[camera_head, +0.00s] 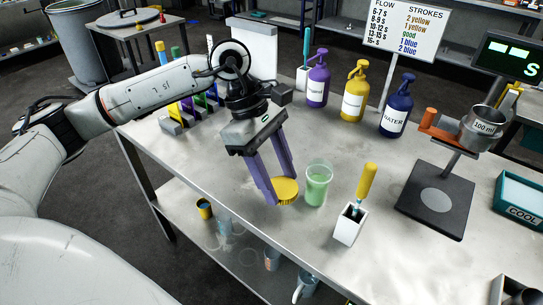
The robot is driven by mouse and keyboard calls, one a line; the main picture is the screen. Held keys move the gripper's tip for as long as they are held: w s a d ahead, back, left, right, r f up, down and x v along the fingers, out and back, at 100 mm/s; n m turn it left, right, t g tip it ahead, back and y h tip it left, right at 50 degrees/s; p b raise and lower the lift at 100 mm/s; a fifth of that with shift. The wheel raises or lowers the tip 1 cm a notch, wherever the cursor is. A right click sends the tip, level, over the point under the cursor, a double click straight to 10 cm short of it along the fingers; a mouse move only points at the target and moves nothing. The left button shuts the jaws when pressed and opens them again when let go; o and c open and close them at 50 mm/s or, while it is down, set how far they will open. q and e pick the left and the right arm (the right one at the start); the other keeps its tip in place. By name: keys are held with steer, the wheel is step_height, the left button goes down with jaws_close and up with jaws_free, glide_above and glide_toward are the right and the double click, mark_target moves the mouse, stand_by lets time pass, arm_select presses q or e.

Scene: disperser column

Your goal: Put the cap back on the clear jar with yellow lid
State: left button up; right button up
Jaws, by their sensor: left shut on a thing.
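The clear jar (318,184) stands upright and open on the metal table, with pale green contents inside. The yellow lid (285,191) is between the purple fingers of my left gripper (283,190), which is shut on it. The lid is held just left of the jar, apart from its mouth and lower than its rim in the picture. I cannot tell whether the lid touches the table or the jar's side. My right gripper is not in view.
A white holder (349,224) with a yellow-handled tool (366,182) stands right of the jar. Purple (318,80), yellow (354,93) and blue (396,106) bottles stand behind. A black stand (436,200) holds a metal cup (483,126) at right. The table's front-left edge is near.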

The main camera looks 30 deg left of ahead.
arm_select(q)
steer(key=s+m+g, duration=0.1)
steer(key=m, duration=0.3)
steer(key=s+d+m+g+y, duration=0.1)
steer(key=m, duration=0.3)
steer(key=s+d+m+g+y, duration=0.1)
steer(key=m+g, duration=0.1)
steer(key=m, duration=0.2)
steer(key=shift+s+d+f, duration=0.2)
steer(key=shift+s+f, duration=0.2)
steer(key=m, duration=0.1)
steer(key=s+m+y, duration=0.1)
steer(key=m, duration=0.2)
steer(key=shift+s+d+g+y, duration=0.1)
steer(key=shift+s+g+y, duration=0.2)
steer(key=shift+y, duration=0.1)
steer(key=shift+s+m+y, duration=0.3)
steer(key=shift+m+y, duration=0.1)
steer(key=shift+m, duration=0.8)
